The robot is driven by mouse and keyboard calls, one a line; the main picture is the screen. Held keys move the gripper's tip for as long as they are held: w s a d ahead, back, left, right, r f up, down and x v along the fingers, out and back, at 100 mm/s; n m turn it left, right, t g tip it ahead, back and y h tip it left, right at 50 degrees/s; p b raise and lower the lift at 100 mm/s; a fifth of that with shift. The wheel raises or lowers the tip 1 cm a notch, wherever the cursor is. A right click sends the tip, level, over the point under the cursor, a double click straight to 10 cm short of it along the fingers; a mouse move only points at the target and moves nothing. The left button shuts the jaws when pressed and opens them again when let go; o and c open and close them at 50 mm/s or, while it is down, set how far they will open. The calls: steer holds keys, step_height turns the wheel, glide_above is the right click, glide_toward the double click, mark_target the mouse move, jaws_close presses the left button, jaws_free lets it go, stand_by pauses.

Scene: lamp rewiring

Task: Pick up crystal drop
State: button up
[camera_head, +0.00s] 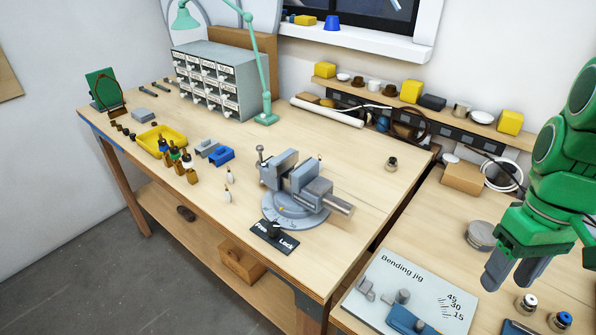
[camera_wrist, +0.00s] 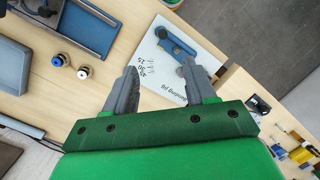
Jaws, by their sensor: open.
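Two small pale drop-shaped pieces, which look like crystal drops, stand on the wooden workbench (camera_head: 180,225) in the head view. One crystal drop (camera_head: 230,176) is slightly farther back; the other crystal drop (camera_head: 228,194) is nearer the front edge. Both are left of the grey vise (camera_head: 295,200). My gripper (camera_head: 512,278) is at the right of the head view, over the right-hand table and far from the drops. In the wrist view my gripper (camera_wrist: 160,70) has its two grey fingers apart with nothing held. I cannot make out the drops in the wrist view.
A bending jig board (camera_head: 425,290) lies below my gripper. A Free/Lock plate (camera_head: 274,236) sits before the vise. Blue blocks (camera_head: 221,155), a yellow tray (camera_head: 160,140) and several small bottles stand left of the drops. A teal lamp (camera_head: 265,115) stands behind.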

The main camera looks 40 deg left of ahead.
steer(key=w+a+r+n+t, duration=0.1)
steer(key=w+a+n, duration=0.2)
steer(key=w+a, duration=0.3)
steer(key=w+a+r+n, duration=0.1)
steer(key=w+a+n, duration=0.25)
steer(key=a, duration=0.45)
steer(key=w+a+n, duration=0.2)
steer(key=a+n, duration=0.4)
steer(key=a, duration=1.4)
steer(key=s+a+n, duration=0.2)
steer(key=a, duration=0.4)
steer(key=s+a+f+n, duration=0.1)
steer(key=s+a+n, duration=0.1)
steer(key=a, duration=0.4)
steer(key=s+a+f+n, duration=0.1)
steer(key=s+a+n, duration=0.1)
steer(key=a, duration=0.3)
steer(key=shift+s+a+f+t+y, duration=0.1)
steer(key=shift+a+t+y, duration=0.2)
steer(key=shift+a+t, duration=0.1)
steer(key=s+a+f+n, duration=0.3)
steer(key=s+a+n, duration=0.3)
steer(key=s+a, duration=0.6)
glide_above(227, 192)
steer(key=f, duration=0.8)
steer(key=shift+w+a, duration=0.2)
steer(key=shift+w+f, duration=0.1)
steer(key=shift+f, duration=3.9)
jaws_close()
